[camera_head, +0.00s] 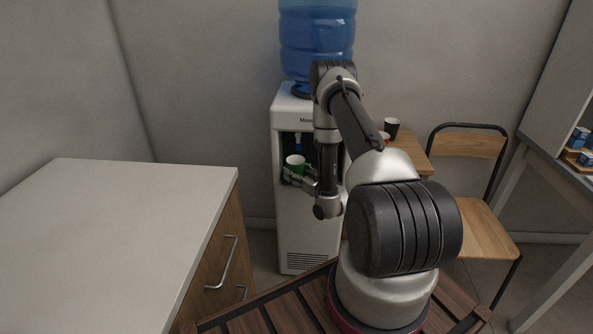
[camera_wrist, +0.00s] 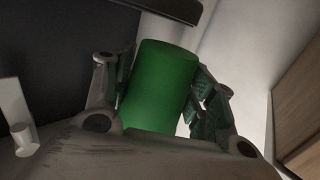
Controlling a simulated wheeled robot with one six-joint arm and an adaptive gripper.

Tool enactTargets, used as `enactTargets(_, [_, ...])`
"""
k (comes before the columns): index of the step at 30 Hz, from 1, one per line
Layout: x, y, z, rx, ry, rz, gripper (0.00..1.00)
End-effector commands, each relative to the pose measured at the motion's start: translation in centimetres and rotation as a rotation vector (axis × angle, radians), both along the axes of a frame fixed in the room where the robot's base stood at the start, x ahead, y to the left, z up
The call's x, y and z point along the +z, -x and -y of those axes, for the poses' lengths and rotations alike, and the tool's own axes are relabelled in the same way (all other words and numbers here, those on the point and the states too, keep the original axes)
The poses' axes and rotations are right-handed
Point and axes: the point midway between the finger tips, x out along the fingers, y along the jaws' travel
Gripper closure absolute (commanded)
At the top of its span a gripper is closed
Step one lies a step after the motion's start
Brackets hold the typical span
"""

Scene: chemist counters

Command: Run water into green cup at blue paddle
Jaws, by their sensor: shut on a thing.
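The green cup (camera_head: 295,161) is upright in the dispensing recess of the white water cooler (camera_head: 306,233). My gripper (camera_head: 293,176) is shut on the cup. In the wrist view the cup (camera_wrist: 160,85) sits between both fingers of my gripper (camera_wrist: 168,95), which touch its sides. The blue paddle (camera_head: 298,141) is at the left of the recess, just above the cup. I cannot tell whether the cup touches it or whether water runs. My arm hides the right part of the recess.
A blue water bottle (camera_head: 316,38) stands on top of the cooler. A pale counter (camera_head: 120,220) with drawers is at the left. Right of the cooler are a small wooden table (camera_head: 412,150) with a dark cup (camera_head: 391,127) and a wooden chair (camera_head: 484,228).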

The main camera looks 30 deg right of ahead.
Motion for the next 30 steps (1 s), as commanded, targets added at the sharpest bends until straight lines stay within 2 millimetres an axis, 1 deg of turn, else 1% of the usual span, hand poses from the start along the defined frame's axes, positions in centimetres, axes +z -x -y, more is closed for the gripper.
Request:
enactTargets(3, [0.0,1.2,-0.9,0.001,-0.002,-0.002,0.54])
enactTargets(18, [-0.1,6.1,-4.1,0.000,-0.001,-0.002,0.54])
enactTargets(22, [0.0,6.8,-4.5,0.000,0.000,-0.001,0.54])
enactTargets(30, [0.0,6.9,-4.6,-0.001,0.000,0.000,0.54])
